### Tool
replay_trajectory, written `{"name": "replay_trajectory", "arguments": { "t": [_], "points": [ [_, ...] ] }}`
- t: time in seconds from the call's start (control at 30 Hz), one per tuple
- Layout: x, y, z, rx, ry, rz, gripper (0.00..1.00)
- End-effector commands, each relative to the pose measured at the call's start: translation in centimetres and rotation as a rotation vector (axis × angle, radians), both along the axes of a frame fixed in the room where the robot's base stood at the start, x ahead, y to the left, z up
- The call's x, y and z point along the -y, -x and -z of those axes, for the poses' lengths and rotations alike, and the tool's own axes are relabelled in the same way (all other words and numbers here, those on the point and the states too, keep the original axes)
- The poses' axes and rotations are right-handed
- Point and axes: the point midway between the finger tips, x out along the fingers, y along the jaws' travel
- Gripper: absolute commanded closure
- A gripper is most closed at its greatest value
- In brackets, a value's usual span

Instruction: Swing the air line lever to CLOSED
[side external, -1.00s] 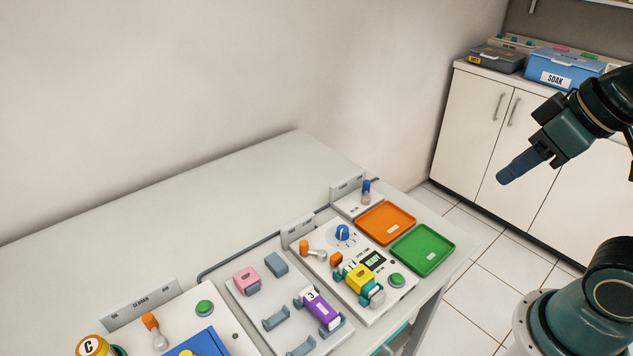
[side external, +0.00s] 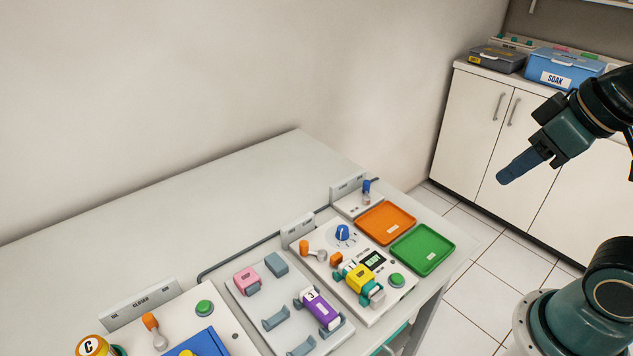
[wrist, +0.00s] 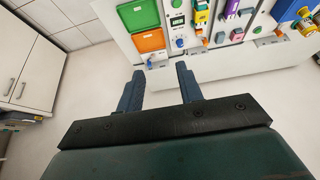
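A small lever with a blue handle (side external: 366,187) stands on a pale plate (side external: 349,206) at the far right end of the bench, beside the orange tray. Its handle points up in the side view; the plate's labels are too small to read. The lever also shows small in the wrist view (wrist: 150,64), just beyond my left fingertip. My gripper (wrist: 159,76) is open and empty, its two blue-grey fingers apart. In the side view my gripper (side external: 500,180) hangs in the air to the right of the bench, well away from the lever.
An orange tray (side external: 386,236) and a green tray (side external: 422,262) lie next to the lever plate. A panel with a blue knob (side external: 342,232), an orange-ended lever (side external: 306,245) and a yellow block (side external: 360,279) is nearer. Cabinets stand behind, with a blue SOAK box (side external: 565,62) on top.

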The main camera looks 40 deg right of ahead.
Motion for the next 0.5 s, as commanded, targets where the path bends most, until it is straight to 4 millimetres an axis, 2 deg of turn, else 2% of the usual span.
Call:
{"name": "replay_trajectory", "arguments": {
  "t": [0.1,0.17,0.37,0.5],
  "points": [
    [0.0,0.0,0.0,0.0,0.0,0.0,0.64],
    [0.0,0.0,0.0,0.0,0.0,0.0,0.72],
    [0.1,-0.6,-0.3,-0.008,-0.006,0.016,0.72],
    [0.2,-1.8,-0.9,-0.028,-0.022,0.051,0.72]
  ]
}}
